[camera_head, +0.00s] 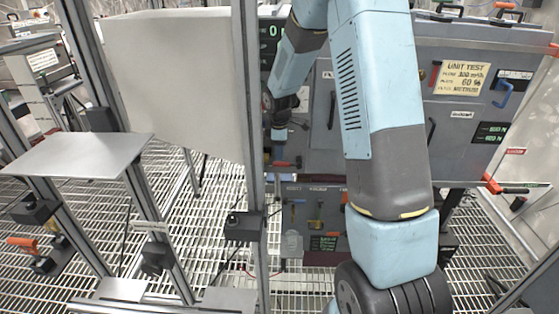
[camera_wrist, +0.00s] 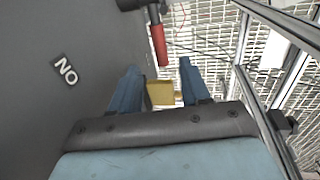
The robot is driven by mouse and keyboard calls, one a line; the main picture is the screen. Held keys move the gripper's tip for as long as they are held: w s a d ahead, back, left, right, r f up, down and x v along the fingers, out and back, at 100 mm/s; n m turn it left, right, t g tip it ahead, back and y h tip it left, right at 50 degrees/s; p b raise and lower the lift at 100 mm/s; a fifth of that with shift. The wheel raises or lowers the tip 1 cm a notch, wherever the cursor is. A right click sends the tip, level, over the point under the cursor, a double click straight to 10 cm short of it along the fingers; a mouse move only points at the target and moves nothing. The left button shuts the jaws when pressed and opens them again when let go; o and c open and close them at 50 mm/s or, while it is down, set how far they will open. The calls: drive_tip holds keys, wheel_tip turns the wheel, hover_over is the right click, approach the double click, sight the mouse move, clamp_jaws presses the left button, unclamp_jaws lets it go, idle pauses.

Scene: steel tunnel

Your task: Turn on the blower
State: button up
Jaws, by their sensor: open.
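No part in view is clearly labelled as the blower. A red-handled lever (camera_wrist: 158,42) on a dark pivot hangs just beyond my fingertips; a red handle (camera_head: 287,164) also shows below my wrist in the head view. My gripper (camera_wrist: 158,66) is open, its two blue fingers apart, with nothing visibly held. A yellow piece (camera_wrist: 161,93) shows between the fingers; I cannot tell whether they touch it. In the head view, a metal post and my arm hide part of the cabinet.
A grey cabinet (camera_head: 405,150) with a "UNIT TEST" note (camera_head: 464,78), a blue handle (camera_head: 503,92) and a red lever (camera_head: 493,184) stands at right. A metal post (camera_head: 248,110), a white panel (camera_head: 175,75) and a flat plate (camera_head: 78,155) stand left. The floor is metal grating (camera_head: 215,190).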

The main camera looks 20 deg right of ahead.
sight(280, 163)
drive_tip(key=shift+w+d+f, duration=0.1)
drive_tip(key=shift+w+f, duration=0.1)
drive_tip(key=shift+f, duration=0.85)
drive_tip(key=shift+w+d+f, duration=0.1)
drive_tip(key=shift+w+f, duration=0.05)
drive_tip(key=shift+f, duration=0.85)
drive_tip(key=shift+w+f, duration=0.2)
drive_tip(key=shift+f, duration=0.85)
clamp_jaws()
